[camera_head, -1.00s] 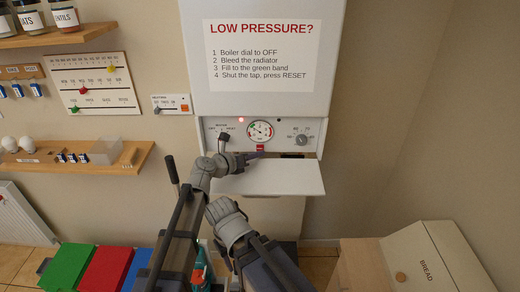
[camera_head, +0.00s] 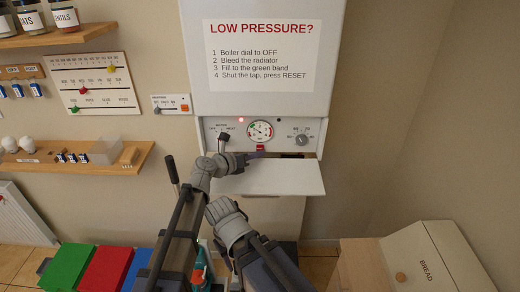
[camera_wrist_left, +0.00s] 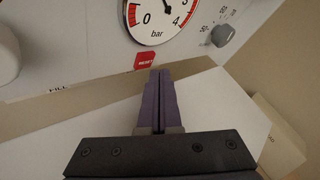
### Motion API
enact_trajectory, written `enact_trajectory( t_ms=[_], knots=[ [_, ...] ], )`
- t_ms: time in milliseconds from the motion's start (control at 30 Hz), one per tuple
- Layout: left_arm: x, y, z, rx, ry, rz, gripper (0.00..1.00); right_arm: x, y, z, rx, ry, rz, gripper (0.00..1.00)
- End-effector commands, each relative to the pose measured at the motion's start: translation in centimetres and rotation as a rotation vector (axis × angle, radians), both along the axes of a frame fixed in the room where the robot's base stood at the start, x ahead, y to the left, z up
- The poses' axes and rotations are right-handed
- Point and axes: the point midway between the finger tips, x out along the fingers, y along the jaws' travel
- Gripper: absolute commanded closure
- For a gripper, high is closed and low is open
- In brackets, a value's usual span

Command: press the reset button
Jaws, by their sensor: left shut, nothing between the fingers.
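The red reset button (camera_head: 260,148) is on the white boiler panel, just under the round pressure gauge (camera_head: 260,131). In the left wrist view the button (camera_wrist_left: 146,60) shows its label just ahead of my fingertips. My left gripper (camera_head: 258,155) is shut and empty, its fingertips just below the button and close to it; I cannot tell whether they touch. The same fingers show in the left wrist view (camera_wrist_left: 160,75). The gauge (camera_wrist_left: 158,14) reads in bar, cut off at the top. My right gripper is not in view.
The white flap (camera_head: 270,178) is folded down under the panel. A bread box (camera_head: 430,262) stands at lower right.

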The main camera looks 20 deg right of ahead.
Motion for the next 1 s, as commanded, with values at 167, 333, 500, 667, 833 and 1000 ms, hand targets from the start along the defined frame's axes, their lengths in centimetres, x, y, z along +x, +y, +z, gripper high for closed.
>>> enact_trajectory(
  t_ms=[167,333,500,667,833,1000],
  knots=[
    [0.0,0.0,0.0,0.0,0.0,0.0,1.0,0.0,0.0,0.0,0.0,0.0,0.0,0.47],
    [0.11,-0.04,0.01,0.0,0.0,0.0,1.0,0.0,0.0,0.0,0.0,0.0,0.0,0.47],
    [0.64,-0.19,0.01,0.0,0.0,0.0,1.0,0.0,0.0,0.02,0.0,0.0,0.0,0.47],
    [0.86,-0.24,0.02,0.0,0.0,0.0,1.0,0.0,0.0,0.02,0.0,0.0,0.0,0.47],
    [0.82,-0.23,0.02,0.0,0.0,0.0,1.0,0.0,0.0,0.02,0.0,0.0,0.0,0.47],
    [0.87,-0.25,0.02,0.0,0.0,0.0,1.0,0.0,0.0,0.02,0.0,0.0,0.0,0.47]
  ],
)
